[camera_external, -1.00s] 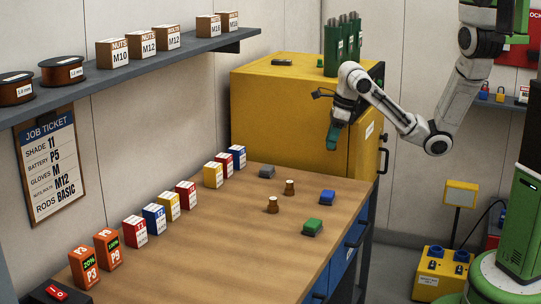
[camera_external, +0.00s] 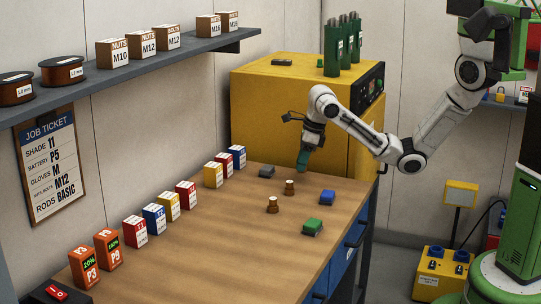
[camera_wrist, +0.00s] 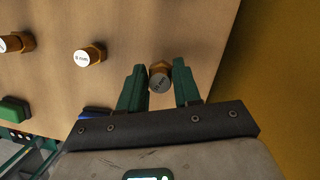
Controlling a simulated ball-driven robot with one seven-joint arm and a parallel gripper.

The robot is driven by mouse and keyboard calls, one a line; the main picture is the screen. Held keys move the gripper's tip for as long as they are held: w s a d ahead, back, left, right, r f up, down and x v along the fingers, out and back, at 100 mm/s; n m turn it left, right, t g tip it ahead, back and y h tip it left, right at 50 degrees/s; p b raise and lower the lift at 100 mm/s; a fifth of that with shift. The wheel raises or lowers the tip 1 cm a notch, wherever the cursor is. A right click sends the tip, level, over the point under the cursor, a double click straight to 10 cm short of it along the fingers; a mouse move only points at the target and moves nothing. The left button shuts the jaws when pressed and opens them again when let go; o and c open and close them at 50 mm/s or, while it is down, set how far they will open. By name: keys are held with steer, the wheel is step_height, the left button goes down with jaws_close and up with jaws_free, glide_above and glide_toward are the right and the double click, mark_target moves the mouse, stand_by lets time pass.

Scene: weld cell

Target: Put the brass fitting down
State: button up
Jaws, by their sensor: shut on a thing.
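My gripper (camera_external: 302,167) is low over the far end of the wooden workbench (camera_external: 215,225), its green fingers pointing down. In the wrist view my gripper (camera_wrist: 160,78) is shut on a brass fitting (camera_wrist: 159,77) with a grey marked end face. The held fitting is hidden by the fingers in the external view, and I cannot tell whether it touches the bench. Two similar brass fittings stand on the bench, one nearer my gripper (camera_external: 289,187) and one farther (camera_external: 272,205). Both also show in the wrist view (camera_wrist: 90,55), (camera_wrist: 16,42).
A grey block (camera_external: 266,171), a blue block (camera_external: 327,196) and a green block (camera_external: 312,227) lie around the standing fittings. Coloured boxes (camera_external: 186,194) line the wall side. A yellow cabinet (camera_external: 280,110) stands behind the bench. The bench's near middle is clear.

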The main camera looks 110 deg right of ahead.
step_height(320, 180, down, 2)
steer(key=shift+f+p, duration=0.25)
steer(key=shift+p, duration=0.3)
steer(key=shift+f, duration=0.35)
steer(key=shift+f, duration=0.1)
steer(key=o, duration=1.1)
steer(key=shift+r, duration=0.65)
steer(key=p+v, duration=0.6)
steer(key=v, duration=0.5)
